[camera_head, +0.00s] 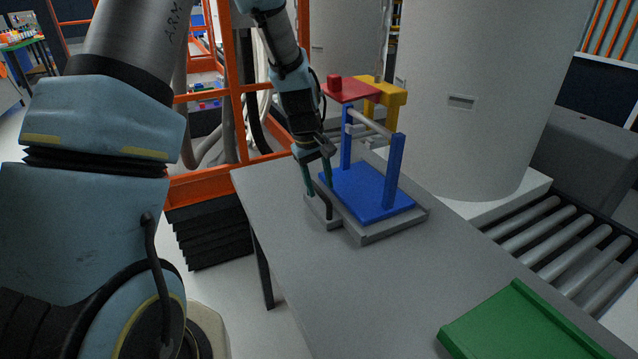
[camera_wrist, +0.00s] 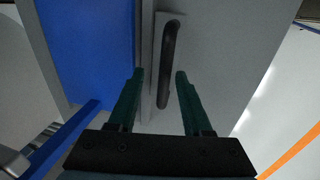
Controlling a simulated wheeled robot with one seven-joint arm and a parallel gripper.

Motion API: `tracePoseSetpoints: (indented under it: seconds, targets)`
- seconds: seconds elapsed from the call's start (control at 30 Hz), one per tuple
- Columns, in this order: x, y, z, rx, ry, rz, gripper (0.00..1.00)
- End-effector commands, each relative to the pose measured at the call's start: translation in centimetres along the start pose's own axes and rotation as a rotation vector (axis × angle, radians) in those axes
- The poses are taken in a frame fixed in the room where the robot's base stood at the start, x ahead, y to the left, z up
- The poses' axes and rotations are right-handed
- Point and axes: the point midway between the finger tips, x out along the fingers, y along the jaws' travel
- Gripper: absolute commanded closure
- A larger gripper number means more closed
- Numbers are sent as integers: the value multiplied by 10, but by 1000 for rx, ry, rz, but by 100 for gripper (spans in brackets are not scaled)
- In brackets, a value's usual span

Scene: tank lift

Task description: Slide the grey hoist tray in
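The hoist stands on the grey table. It has a grey base (camera_head: 385,228), a blue plate (camera_head: 365,190) and two blue posts (camera_head: 395,170) joined by a crossbar. A grey tray (camera_head: 315,210) sticks out at the left side of the base and carries a dark bar handle (camera_head: 329,205). In the wrist view the handle (camera_wrist: 168,62) appears between my fingertips, nearer the right one. My gripper (camera_head: 318,188) points down at the tray with its green fingers apart. In the wrist view my gripper (camera_wrist: 160,75) shows gaps on both sides of the handle; contact is not visible.
A green tray (camera_head: 525,328) lies at the table's near right. A large white tank (camera_head: 470,100) and a roller conveyor (camera_head: 555,235) stand behind. The table's middle is clear.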

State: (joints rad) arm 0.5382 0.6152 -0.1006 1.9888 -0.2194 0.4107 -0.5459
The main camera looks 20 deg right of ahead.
Motion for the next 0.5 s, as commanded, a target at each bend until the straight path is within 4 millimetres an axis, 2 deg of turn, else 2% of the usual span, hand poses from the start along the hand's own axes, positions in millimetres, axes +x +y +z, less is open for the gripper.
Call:
tracePoseSetpoints:
  seconds: [0.27,0.5]
  targets:
    - [-8,-1,0,-1,0,-1,50]
    - [-51,0,-1,1,3,2,50]
